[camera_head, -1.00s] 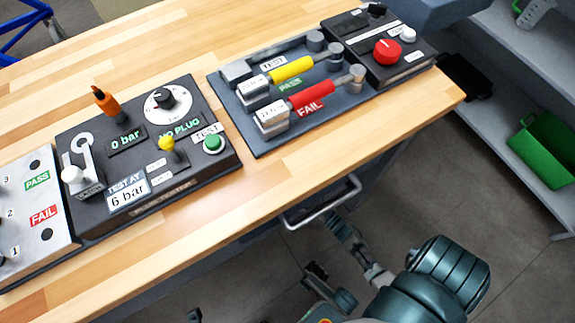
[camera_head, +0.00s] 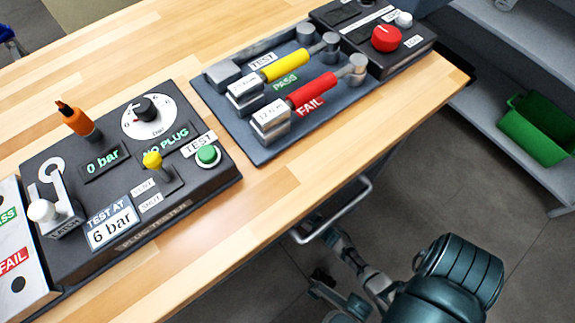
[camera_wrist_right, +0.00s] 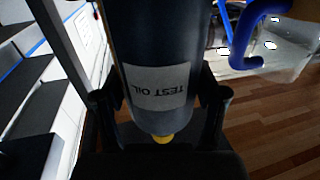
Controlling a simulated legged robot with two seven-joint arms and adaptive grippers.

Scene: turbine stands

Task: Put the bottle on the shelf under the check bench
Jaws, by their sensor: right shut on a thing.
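The bottle (camera_wrist_right: 155,45) is dark, with a pale label reading TEST OIL that appears upside down in the right wrist view, and a yellow tip at its lower end there. My right gripper (camera_wrist_right: 162,97) is shut on it, with one black finger on each side. In the head view my right arm is beside the front edge of the check bench (camera_head: 265,215), next to a metal handle. The bottle cannot be made out there. The shelf under the bench is hidden by the bench top. My left gripper is not in view.
A plug tester (camera_head: 130,180), a panel with yellow and red handles (camera_head: 255,145) and a box with a red knob (camera_head: 386,38) stand on the bench. A grey rack with a green bin (camera_head: 538,130) is at right. Bare floor (camera_head: 440,180) lies between.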

